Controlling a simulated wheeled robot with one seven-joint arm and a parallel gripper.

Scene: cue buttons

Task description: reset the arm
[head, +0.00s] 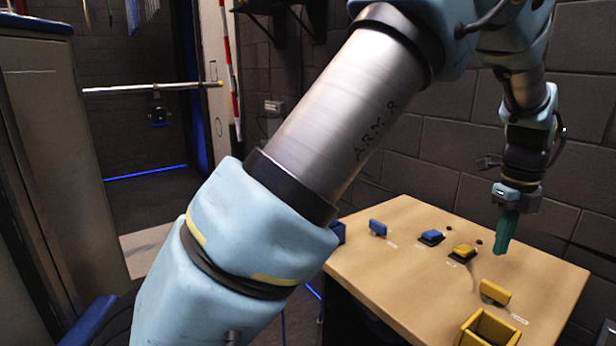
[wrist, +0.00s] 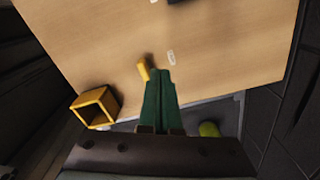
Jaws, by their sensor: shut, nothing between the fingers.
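My gripper (head: 503,246) hangs from my arm above the right part of a wooden table (head: 400,262), its green fingers pointing down. It is shut and empty; the closed fingers also show in the wrist view (wrist: 161,80). A yellow block (head: 494,291) stands on the table below and in front of the fingers; in the wrist view it shows just left of the fingertips (wrist: 143,69). A blue button (head: 431,237) and a yellow button (head: 463,251) sit on dark bases further back. A blue block (head: 377,227) stands at the far left of the table.
An open yellow box (head: 488,332) is at the table's front right edge, and a blue box (head: 338,233) is at the left edge, partly behind my arm. A brick wall (head: 455,148) rises behind the table. Small white labels lie on the tabletop.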

